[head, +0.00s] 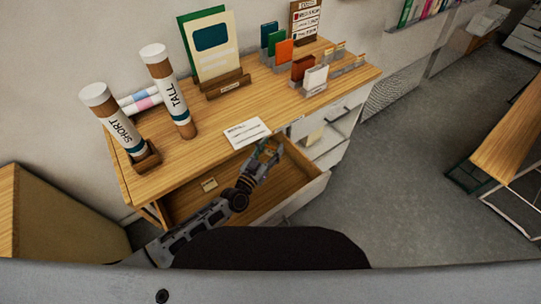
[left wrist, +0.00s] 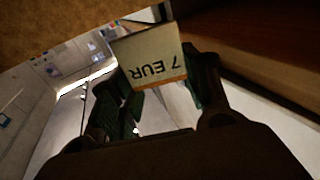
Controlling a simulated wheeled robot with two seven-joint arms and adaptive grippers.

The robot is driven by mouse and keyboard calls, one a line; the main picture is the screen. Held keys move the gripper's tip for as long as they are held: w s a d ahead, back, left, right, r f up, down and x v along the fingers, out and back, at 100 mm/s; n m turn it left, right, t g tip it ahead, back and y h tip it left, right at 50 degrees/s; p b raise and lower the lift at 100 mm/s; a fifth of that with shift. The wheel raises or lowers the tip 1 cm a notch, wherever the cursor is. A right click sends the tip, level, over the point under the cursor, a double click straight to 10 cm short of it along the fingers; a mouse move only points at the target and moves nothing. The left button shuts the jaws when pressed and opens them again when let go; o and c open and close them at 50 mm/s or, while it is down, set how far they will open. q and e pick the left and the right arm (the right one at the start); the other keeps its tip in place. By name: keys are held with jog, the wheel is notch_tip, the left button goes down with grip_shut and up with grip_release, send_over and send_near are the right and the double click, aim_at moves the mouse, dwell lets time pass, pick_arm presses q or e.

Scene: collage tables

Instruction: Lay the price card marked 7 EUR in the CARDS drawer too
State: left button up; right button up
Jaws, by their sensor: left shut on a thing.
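The price card marked 7 EUR (left wrist: 150,58) is pale with an orange strip along one edge. It is between the fingers of my left gripper (left wrist: 165,90), which is shut on it. In the head view my left gripper (head: 268,153) is at the right part of the open wooden drawer (head: 285,193), close to the table's front edge; the card is hard to make out there. No CARDS marking on the drawer is readable. My right gripper is not in view.
The wooden tabletop (head: 210,148) above the drawer bears a white sheet (head: 246,132) near its front edge. Tubes marked SHORT (head: 118,125) and TALL (head: 170,92), a card stand (head: 228,86) and small coloured card holders (head: 302,68) stand farther back.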

aim_at(271, 155)
pick_arm(q)
jog(key=shift+f, duration=0.55)
jog(key=shift+f+b, duration=0.5)
jog(key=shift+f, duration=0.8)
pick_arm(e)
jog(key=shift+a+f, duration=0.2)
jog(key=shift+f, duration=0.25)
pick_arm(q)
jog(key=shift+f, duration=0.25)
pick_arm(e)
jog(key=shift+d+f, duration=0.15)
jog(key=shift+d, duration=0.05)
pick_arm(q)
jog(key=shift+f+b, duration=0.35)
jog(key=shift+b, duration=0.05)
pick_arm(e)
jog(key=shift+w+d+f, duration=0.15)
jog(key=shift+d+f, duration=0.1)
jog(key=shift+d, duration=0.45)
pick_arm(q)
jog(key=o, duration=0.7)
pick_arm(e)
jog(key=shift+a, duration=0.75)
